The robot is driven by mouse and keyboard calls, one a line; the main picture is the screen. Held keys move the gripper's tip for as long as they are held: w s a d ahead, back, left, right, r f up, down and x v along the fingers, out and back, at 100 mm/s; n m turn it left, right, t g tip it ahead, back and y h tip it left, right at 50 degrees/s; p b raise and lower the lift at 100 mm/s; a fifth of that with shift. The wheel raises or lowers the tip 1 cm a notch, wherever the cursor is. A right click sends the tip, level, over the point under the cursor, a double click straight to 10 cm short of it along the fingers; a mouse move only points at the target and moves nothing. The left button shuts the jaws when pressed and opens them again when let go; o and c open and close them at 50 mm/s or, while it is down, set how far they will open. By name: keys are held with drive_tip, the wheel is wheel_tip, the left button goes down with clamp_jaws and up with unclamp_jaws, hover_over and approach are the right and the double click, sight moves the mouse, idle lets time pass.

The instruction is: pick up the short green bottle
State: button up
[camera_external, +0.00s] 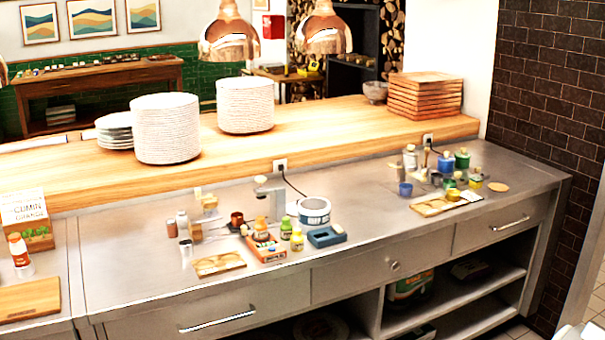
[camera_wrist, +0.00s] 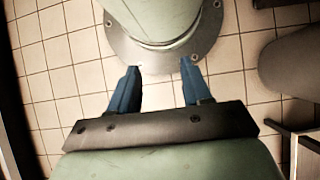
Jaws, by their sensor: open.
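Several small green containers stand on the steel counter in the external view, too small to tell surely which is the short green bottle. A small green bottle (camera_external: 285,228) and a yellow-green bottle (camera_external: 297,240) stand near the middle, beside a red tray (camera_external: 264,249). At the right, a larger green container (camera_external: 462,161) stands behind a smaller green-topped one (camera_external: 453,190). My gripper (camera_wrist: 160,76) shows in the wrist view with its two blue fingers apart and nothing between them. It points at the tiled floor and my own base, with no bottle in that view.
On the steel counter (camera_external: 375,222), a white-blue round tub (camera_external: 314,211), a blue box (camera_external: 326,236) and a wooden board (camera_external: 218,264) surround the middle group. A wooden shelf (camera_external: 330,137) with plate stacks (camera_external: 165,130) runs behind. Copper lamps (camera_external: 228,42) hang above.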

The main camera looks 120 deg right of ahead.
drive_tip(key=o, duration=0.4)
drive_tip(key=shift+o, duration=0.2)
